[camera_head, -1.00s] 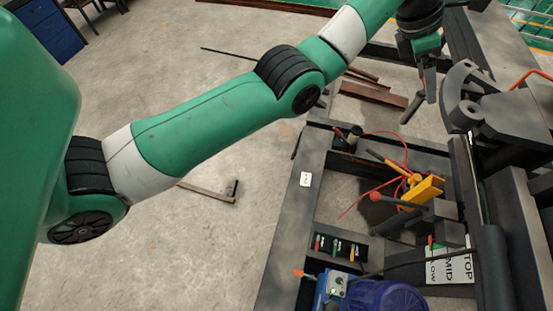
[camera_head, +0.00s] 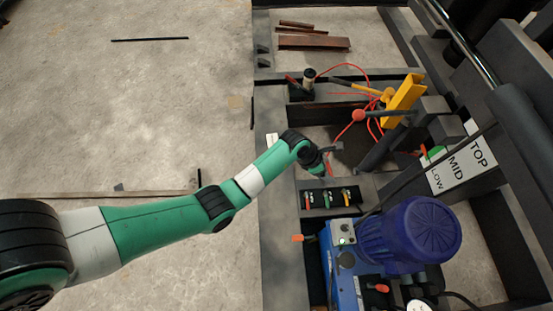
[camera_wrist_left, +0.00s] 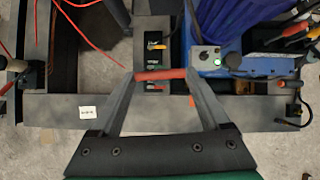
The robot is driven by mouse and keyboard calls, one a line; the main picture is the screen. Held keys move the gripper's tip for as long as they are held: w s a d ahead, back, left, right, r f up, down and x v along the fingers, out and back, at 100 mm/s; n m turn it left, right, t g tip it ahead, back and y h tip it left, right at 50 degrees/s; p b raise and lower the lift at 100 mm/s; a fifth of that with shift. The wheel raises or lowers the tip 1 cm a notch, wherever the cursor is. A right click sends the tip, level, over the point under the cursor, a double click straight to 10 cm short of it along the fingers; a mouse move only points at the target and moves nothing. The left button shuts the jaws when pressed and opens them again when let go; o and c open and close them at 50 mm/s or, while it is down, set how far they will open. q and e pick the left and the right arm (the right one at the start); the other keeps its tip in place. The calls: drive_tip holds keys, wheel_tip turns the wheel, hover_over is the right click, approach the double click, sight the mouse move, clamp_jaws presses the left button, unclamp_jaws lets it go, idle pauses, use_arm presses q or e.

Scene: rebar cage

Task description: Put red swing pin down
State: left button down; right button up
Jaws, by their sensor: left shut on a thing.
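My left gripper (camera_head: 328,162) comes in from the left and hangs over the dark frame, near the small dark holder (camera_head: 350,188). In the left wrist view its two fingers close on the red swing pin (camera_wrist_left: 160,75), which lies crosswise between the fingertips. The pin is held above the frame, in line with the holder in that view. In the head view the pin is small and largely hidden by the gripper. My right gripper is not in view.
The holder carries small red, green and orange handles. A blue motor unit (camera_head: 410,232) stands close beside it. A yellow block (camera_head: 403,100), red cable and a TOP/MID/LOW sign (camera_head: 462,160) lie beyond. Open floor (camera_head: 120,120) is to the left.

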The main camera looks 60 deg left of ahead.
use_arm(q)
drive_tip(key=s+d+f+b, duration=0.2)
drive_tip(key=s+f+b, duration=0.5)
drive_tip(key=f, duration=0.5)
drive_tip(key=s+d+f+m+b, duration=0.1)
drive_tip(key=s+d+f+b, duration=0.3)
drive_tip(key=s+f, duration=0.65)
drive_tip(key=s+d+f+b, duration=0.1)
drive_tip(key=s+f+b, duration=0.65)
drive_tip(key=f, duration=0.55)
drive_tip(key=w+a+f+b, duration=0.5)
drive_tip(key=a+f+b, duration=0.3)
drive_tip(key=a, duration=0.4)
drive_tip(key=shift+w+f+b, duration=0.3)
drive_tip(key=shift+w+b, duration=0.05)
drive_tip(key=shift+b, duration=0.55)
drive_tip(key=f+b, duration=0.3)
drive_tip(key=f, duration=0.1)
drive_tip(key=shift+w+a, duration=0.1)
drive_tip(key=shift+a, duration=0.15)
unclamp_jaws()
drive_tip(key=shift+f, duration=0.1)
